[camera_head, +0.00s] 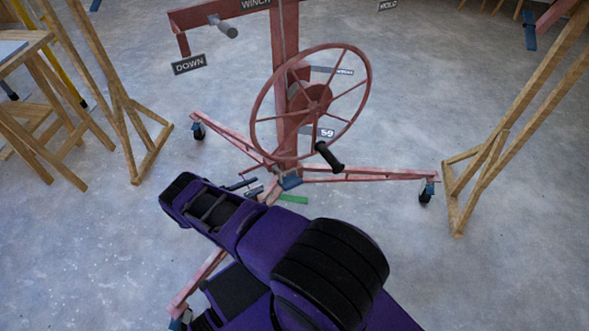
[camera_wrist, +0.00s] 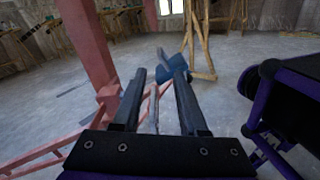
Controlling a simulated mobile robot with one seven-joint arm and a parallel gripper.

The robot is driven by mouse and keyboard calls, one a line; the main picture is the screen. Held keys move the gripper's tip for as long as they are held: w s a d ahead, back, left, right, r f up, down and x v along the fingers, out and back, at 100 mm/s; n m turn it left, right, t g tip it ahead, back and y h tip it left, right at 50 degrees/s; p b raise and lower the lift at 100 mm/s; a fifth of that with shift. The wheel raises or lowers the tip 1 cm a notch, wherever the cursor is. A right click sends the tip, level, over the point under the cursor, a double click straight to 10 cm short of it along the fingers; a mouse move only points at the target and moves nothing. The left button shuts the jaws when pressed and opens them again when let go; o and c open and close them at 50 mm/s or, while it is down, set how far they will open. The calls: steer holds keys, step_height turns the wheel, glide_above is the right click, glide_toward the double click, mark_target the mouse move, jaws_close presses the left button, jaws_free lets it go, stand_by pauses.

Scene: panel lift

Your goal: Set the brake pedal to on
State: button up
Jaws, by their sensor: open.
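The red panel lift (camera_head: 287,110) stands on splayed legs. A small blue plate (camera_head: 290,182), which looks like the brake pedal, sits at the foot of its mast. A green bar (camera_head: 293,199) lies just below it in the picture. My gripper (camera_head: 249,188) is low, left of the blue plate and apart from it. In the wrist view, my gripper (camera_wrist: 160,74) is open and empty. A blue piece (camera_wrist: 172,66) shows beyond the fingertips, partly hidden by the right finger. I cannot tell whether the pedal is on or off.
A red handwheel (camera_head: 312,97) with a black handle (camera_head: 328,157) overhangs the foot of the mast. Casters (camera_head: 426,192) end the legs. Wooden stands (camera_head: 130,110) rise at left and right (camera_head: 505,130).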

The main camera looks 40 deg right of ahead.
mark_target(293, 169)
steer(key=s+d, duration=0.1)
steer(key=d, duration=0.4)
steer(key=s+d, duration=0.1)
steer(key=d, duration=0.9)
steer(key=shift+s+d, duration=0.4)
steer(key=shift+r, duration=0.1)
jaws_close()
steer(key=shift+w, duration=0.1)
